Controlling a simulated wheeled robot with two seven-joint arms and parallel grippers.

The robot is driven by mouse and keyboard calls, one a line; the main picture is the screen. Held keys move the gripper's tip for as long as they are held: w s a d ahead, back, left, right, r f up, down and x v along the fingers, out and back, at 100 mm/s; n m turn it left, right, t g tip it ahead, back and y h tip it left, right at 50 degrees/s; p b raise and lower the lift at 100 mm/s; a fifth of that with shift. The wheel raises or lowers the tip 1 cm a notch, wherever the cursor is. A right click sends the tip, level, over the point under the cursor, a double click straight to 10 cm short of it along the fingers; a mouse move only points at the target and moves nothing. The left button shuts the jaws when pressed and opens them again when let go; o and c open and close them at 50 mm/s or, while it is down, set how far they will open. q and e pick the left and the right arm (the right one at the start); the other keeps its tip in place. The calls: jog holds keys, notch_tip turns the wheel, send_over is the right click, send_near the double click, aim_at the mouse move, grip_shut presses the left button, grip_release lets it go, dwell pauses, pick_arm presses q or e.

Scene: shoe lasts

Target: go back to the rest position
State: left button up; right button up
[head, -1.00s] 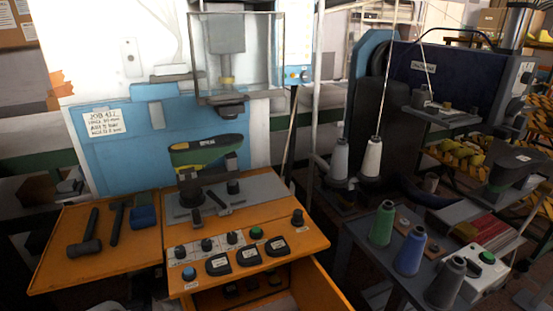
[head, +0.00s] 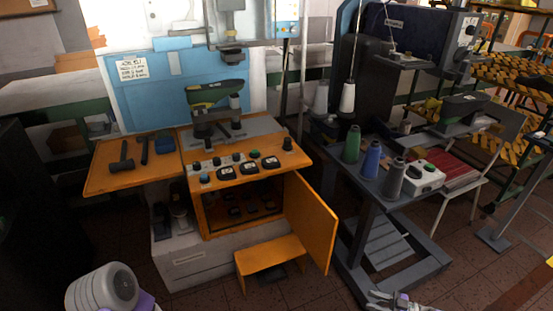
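My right gripper (head: 398,301) shows only in part at the bottom edge of the head view, right of centre, low over the floor. It is cut off by the frame, and I cannot tell whether it is open or shut. It is apart from the machines. A white and purple part of my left arm shows at the bottom left, but the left gripper is out of view. A green and black shoe last (head: 215,93) sits on the blue machine (head: 160,88). A dark shoe last (head: 465,107) is on the stand at the right.
An orange cabinet (head: 262,203) has its door (head: 312,222) open toward me, with an orange step (head: 268,262) in front. Thread cones (head: 370,160) stand on a dark table (head: 345,180) at the right. Tiled floor (head: 310,292) is free in front.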

jog(key=w+a+r+m+t+h+p, duration=0.3)
jog(key=w+a+m+t+h+p, duration=0.25)
jog(key=w+a+m+h, duration=0.6)
jog(key=s+a+m+g+p, duration=0.1)
jog(key=s+a+g, duration=0.3)
jog(key=s, duration=0.6)
jog(key=s+a+r+m+g+p, duration=0.1)
jog(key=s+a+m+g, duration=0.1)
jog(key=s+a+g, duration=0.2)
jog(key=s+a+r+m+g+h+p, duration=0.1)
jog(key=s+a+g, duration=0.4)
jog(key=s+a, duration=0.4)
jog(key=s, duration=0.7)
jog(key=shift+s+r, duration=0.25)
jog(key=shift+d+m, duration=0.1)
jog(key=shift+m, duration=0.25)
